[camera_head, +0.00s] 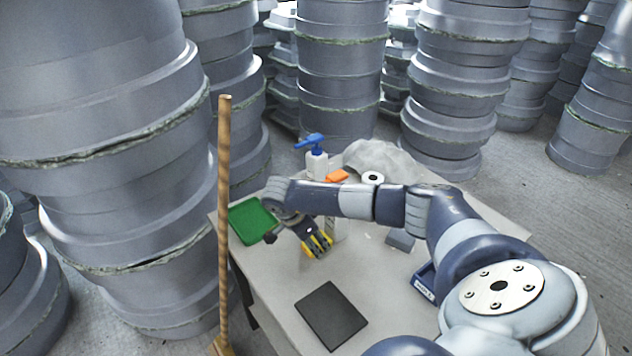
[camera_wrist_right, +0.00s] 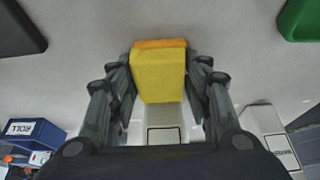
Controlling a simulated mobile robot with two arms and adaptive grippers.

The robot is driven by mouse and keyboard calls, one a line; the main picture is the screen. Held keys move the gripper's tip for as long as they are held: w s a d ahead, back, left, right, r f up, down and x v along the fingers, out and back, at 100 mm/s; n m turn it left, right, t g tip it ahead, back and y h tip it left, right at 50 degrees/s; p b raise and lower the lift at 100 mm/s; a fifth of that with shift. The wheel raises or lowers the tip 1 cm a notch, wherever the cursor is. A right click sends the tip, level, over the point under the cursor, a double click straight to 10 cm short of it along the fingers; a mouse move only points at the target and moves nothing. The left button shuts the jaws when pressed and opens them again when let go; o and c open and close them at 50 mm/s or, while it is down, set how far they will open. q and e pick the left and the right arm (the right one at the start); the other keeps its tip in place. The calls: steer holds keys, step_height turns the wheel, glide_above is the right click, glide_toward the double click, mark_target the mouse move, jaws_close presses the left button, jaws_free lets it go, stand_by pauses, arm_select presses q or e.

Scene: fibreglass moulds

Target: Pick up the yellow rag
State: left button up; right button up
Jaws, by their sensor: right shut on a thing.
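The yellow rag (camera_wrist_right: 160,76) looks like a thick folded block, yellow with an orange edge along its top side. In the right wrist view it sits between the two dark fingers of my right gripper (camera_wrist_right: 158,88), which press on its left and right sides. In the head view my right gripper (camera_head: 317,246) is over the table's left part, with bits of yellow showing around its fingers. I cannot tell whether the rag touches the table or is just above it. My left gripper is not in view.
The table (camera_head: 275,270) holds a green tray (camera_head: 253,220), a dark flat pad (camera_head: 331,315), a blue-topped spray bottle (camera_head: 316,163), an orange item (camera_head: 337,176), a tape roll (camera_head: 373,178), a grey cloth (camera_head: 385,160) and a blue box (camera_head: 424,284). A wooden broom handle (camera_head: 224,200) stands at left.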

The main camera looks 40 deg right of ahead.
steer(key=shift+r, duration=0.45)
steer(key=b+v, duration=0.1)
steer(key=v, duration=0.1)
steer(key=shift+s+a+r, duration=0.1)
steer(key=shift+a+r, duration=0.2)
steer(key=s+a+b, duration=0.1)
steer(key=a, duration=0.3)
steer(key=s+a+r+b, duration=0.1)
steer(key=a, duration=0.4)
steer(key=s+a+b, duration=0.1)
steer(key=a, duration=0.4)
steer(key=shift+s+a+r, duration=0.15)
steer(key=shift+s+r, duration=0.15)
steer(key=shift+s, duration=0.05)
